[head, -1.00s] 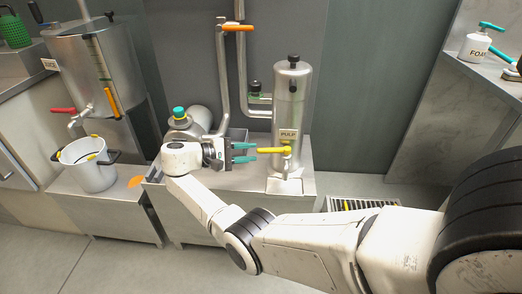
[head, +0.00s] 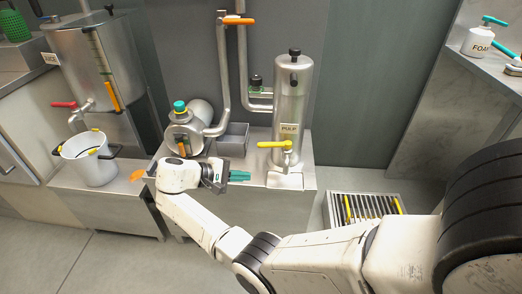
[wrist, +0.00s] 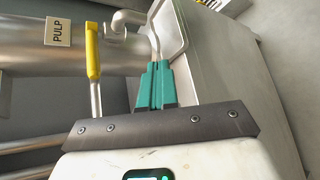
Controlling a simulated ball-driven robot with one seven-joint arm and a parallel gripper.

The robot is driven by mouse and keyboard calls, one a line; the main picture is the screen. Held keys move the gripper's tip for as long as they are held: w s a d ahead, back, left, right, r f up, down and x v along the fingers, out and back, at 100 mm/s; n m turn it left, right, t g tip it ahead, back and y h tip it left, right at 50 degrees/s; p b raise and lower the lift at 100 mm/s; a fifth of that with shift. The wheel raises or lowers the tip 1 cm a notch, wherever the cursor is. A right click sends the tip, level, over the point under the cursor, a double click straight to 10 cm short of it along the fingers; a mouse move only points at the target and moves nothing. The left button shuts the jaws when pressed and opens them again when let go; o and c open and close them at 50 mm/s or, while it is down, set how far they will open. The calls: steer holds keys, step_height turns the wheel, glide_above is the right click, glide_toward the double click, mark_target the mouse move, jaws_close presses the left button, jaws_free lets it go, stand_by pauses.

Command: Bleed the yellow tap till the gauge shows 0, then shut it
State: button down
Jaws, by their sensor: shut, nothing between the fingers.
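The yellow tap (head: 275,144) sits low on the front of the steel PULP canister (head: 291,100), its lever pointing left, roughly level. In the wrist view the yellow lever (wrist: 92,52) stands to the left of my fingers, apart from them. My gripper (head: 240,175), with teal fingers, is below and left of the lever in the head view. The fingers (wrist: 155,85) are shut together and empty, touching nothing that I can see. I cannot make out a readable gauge. The tap's outlet is too small to tell whether anything flows.
A steel bench (head: 242,200) lies under the canister. A small steel box (head: 232,140) and a teal-capped drum (head: 187,130) stand behind my gripper. A floor grate (head: 365,208) lies right of the bench. A white pot (head: 90,165) stands at left under a red tap (head: 63,104).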

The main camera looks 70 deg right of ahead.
mark_target(268, 146)
steer(key=s+a+f+t+y, duration=0.2)
steer(key=s+a+f+t, duration=0.2)
steer(key=s+a+f, duration=0.4)
steer(key=s+a+f+n+t+y+p, duration=0.1)
steer(key=s+a+f+n+t+y, duration=0.15)
steer(key=s+a+t+y, duration=0.4)
steer(key=s+d+r+n+t+h+p, duration=0.1)
steer(key=s+d+r+n+h+p, duration=0.1)
steer(key=d+r+n+h+p, duration=0.65)
steer(key=w+r+n+t+h+p, duration=0.2)
steer(key=w+r+n+t+h, duration=0.25)
steer(key=r+n, duration=0.85)
steer(key=shift+n+g+h, duration=0.25)
steer(key=shift+n+g, duration=0.05)
steer(key=shift+n, duration=0.6)
steer(key=x, duration=0.5)
steer(key=f+b+x, duration=0.1)
steer(key=x, duration=0.4)
steer(key=f+b+x, duration=0.1)
steer(key=x, duration=0.3)
steer(key=shift+w+d+f, duration=0.15)
steer(key=shift+d, duration=0.1)
